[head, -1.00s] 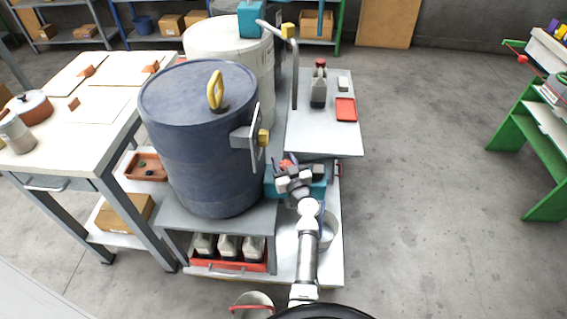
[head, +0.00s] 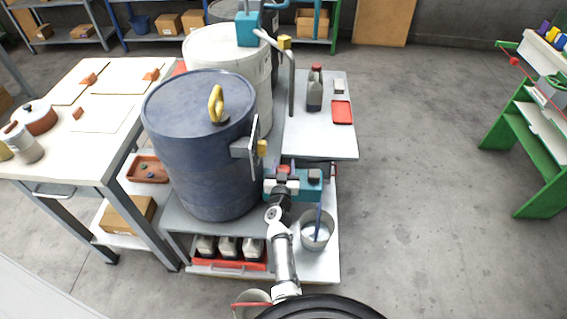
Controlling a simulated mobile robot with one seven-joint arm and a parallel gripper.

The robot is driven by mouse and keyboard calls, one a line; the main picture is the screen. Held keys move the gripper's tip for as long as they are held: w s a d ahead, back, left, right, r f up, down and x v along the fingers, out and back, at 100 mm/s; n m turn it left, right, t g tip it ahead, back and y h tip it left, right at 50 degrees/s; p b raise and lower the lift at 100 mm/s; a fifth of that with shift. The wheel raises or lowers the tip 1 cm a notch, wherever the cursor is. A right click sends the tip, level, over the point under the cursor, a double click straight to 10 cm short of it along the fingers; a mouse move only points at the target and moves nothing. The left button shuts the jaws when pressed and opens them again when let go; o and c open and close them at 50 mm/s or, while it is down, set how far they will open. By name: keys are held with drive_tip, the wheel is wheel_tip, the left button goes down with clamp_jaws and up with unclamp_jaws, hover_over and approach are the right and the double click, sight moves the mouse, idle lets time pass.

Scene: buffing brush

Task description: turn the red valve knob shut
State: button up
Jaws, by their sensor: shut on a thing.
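The fingers and wrist hide the knob's lower part and some of the block. How far the knob is turned cannot be told from this view.
A large blue drum (head: 205,140) with a yellow handle stands close to the left of my gripper. A metal bucket (head: 316,238) with a blue stick stands right of my arm. A grey shelf top (head: 318,145) holds a bottle and red tray. Open floor lies right.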

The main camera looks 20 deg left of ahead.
idle(0.3)
drive_tip(key=o, duration=1)
drive_tip(key=shift+c, duration=0.2)
drive_tip(key=shift+s, duration=0.1)
drive_tip(key=v, duration=1.3)
drive_tip(key=shift+s+d+p, duration=0.2)
drive_tip(key=shift+s+p, duration=0.1)
